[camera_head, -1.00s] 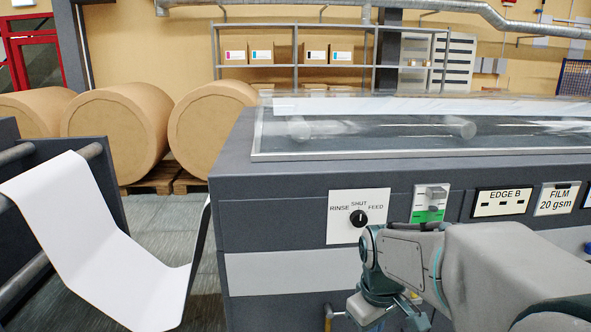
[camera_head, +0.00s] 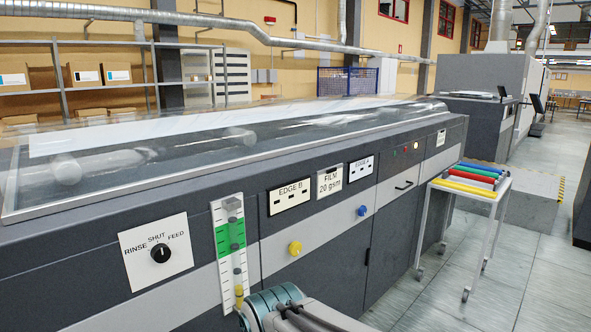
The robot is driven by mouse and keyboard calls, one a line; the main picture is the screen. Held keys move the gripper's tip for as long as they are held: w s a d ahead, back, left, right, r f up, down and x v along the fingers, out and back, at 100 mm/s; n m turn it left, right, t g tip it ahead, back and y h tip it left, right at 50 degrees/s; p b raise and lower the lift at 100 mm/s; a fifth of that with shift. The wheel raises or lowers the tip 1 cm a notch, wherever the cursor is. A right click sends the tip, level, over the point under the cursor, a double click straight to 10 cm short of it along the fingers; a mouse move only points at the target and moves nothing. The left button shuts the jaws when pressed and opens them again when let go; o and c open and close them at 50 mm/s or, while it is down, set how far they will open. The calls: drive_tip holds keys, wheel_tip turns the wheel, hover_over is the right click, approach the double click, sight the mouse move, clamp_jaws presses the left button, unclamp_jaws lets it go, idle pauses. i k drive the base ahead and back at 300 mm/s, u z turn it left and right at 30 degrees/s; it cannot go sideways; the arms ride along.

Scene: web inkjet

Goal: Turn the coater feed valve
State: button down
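The coater feed valve is a round black knob (camera_head: 160,254) on a white plate (camera_head: 136,270) at the left of the machine's front. The plate is lettered RINSE, SHUT and FEED. The knob's pointer is too small to read surely in this view. Part of my arm shows at the bottom edge, to the right of and below the knob, apart from it. My gripper's fingers are out of the picture.
Right of the plate are a green and white level gauge (camera_head: 230,248), a yellow knob (camera_head: 295,248), label plates and a blue knob (camera_head: 363,210). A trolley (camera_head: 505,186) with coloured rollers stands at the right.

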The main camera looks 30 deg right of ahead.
sight(161, 253)
drive_tip(key=u, duration=0.3)
drive_tip(key=k, duration=1.3)
drive_tip(key=u, duration=0.7)
drive_tip(key=i, duration=1)
drive_tip(key=z, duration=0.45)
drive_tip(key=i, duration=0.5)
drive_tip(key=z, duration=0.6)
